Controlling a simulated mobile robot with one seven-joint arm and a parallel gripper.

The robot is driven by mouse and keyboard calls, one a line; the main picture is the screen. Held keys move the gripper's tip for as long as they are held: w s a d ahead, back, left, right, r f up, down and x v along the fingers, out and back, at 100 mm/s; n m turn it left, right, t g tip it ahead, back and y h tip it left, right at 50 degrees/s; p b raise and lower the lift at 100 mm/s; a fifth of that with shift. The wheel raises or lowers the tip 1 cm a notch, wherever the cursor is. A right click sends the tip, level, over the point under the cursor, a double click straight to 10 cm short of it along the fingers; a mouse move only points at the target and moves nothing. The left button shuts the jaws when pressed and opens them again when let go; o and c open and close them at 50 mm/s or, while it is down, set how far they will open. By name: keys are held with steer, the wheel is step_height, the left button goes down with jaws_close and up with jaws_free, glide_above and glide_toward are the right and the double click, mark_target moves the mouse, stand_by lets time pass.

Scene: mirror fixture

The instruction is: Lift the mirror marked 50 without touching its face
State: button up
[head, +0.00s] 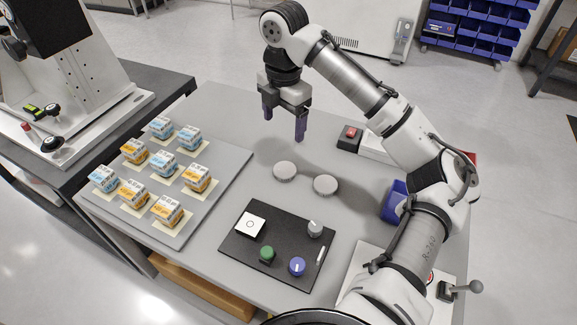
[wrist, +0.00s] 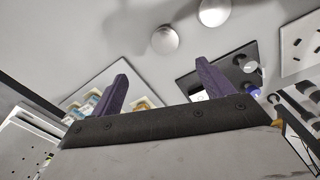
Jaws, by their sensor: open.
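My gripper (head: 285,125) is open and empty, its two purple fingers pointing down above the grey table, behind two pale round discs. It also shows in the wrist view (wrist: 162,70). One disc (head: 284,171) and the other (head: 326,185) lie apart on bare table; both also show in the wrist view, one nearer (wrist: 165,40) and one at the top edge (wrist: 213,12). On a black board (head: 235,261) are a white square with a ring (head: 250,224), a grey round piece (head: 315,228), a green one (head: 267,253) and a blue one (head: 297,266). I cannot read a 50 on any piece.
A grey tray (head: 226,180) at left holds several small blue or orange labelled boxes (head: 163,165). A red-buttoned box (head: 349,137) and a blue bin (head: 394,205) stand at right near my arm. The table behind the discs is clear.

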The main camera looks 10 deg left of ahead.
glide_above(285, 169)
step_height(285, 169, down, 8)
steer(key=shift+w+f, duration=0.1)
steer(key=shift+f, duration=0.1)
steer(key=shift+f+p, duration=0.85)
steer(key=shift+f, duration=1.9)
steer(key=shift+c, duration=0.2)
steer(key=c, duration=1.1)
steer(key=shift+r, duration=0.15)
